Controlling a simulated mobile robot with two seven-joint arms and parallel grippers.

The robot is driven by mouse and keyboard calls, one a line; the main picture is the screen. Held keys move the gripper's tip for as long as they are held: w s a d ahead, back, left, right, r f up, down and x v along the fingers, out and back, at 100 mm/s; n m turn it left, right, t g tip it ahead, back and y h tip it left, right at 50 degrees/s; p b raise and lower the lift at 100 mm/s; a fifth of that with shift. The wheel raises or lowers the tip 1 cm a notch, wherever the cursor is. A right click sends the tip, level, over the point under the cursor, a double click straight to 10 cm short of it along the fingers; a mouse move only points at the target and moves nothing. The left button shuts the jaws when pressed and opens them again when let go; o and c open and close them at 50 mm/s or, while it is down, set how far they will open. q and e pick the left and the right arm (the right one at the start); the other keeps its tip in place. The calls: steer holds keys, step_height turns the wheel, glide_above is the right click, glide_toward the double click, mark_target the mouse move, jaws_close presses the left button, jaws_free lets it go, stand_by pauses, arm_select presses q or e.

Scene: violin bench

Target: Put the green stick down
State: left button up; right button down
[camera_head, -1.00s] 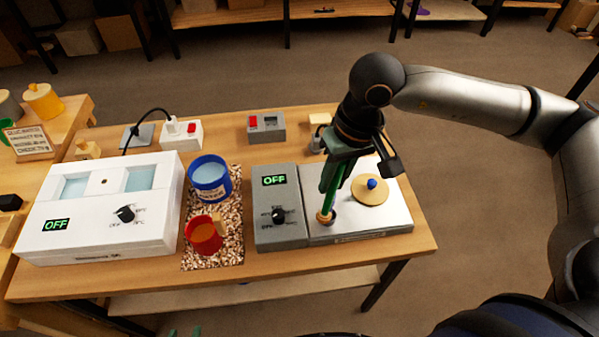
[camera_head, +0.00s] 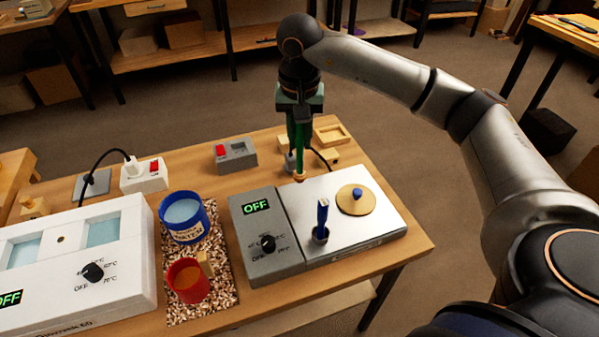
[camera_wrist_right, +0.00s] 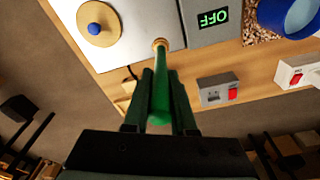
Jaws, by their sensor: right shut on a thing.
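My right gripper (camera_head: 298,122) is shut on the green stick and holds it roughly upright, tip down, near the back edge of the bench. The stick's tan tip (camera_head: 299,176) shows below the fingers, by the back left corner of the hot plate (camera_head: 375,222). In the right wrist view the green stick (camera_wrist_right: 160,98) runs out between the fingers, its tan end over the plate's edge. I cannot tell whether the tip touches anything. My left gripper is not in view.
A blue stick (camera_head: 322,214) stands in a dark holder on the plate, left of a tan lid with a blue knob (camera_head: 356,199). A small wooden tray (camera_head: 332,134) and a grey switch box (camera_head: 235,155) are near the back edge. Blue (camera_head: 188,219) and red (camera_head: 188,281) pots stand left.

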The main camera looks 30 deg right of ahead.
mark_target(299, 161)
steer(key=shift+f, duration=3.05)
steer(key=shift+f, duration=0.15)
steer(key=c, duration=0.7)
jaws_free()
steer(key=shift+c, duration=0.2)
step_height(299, 161, up, 12)
steer(key=s+a, duration=0.1)
steer(key=shift+s, duration=0.1)
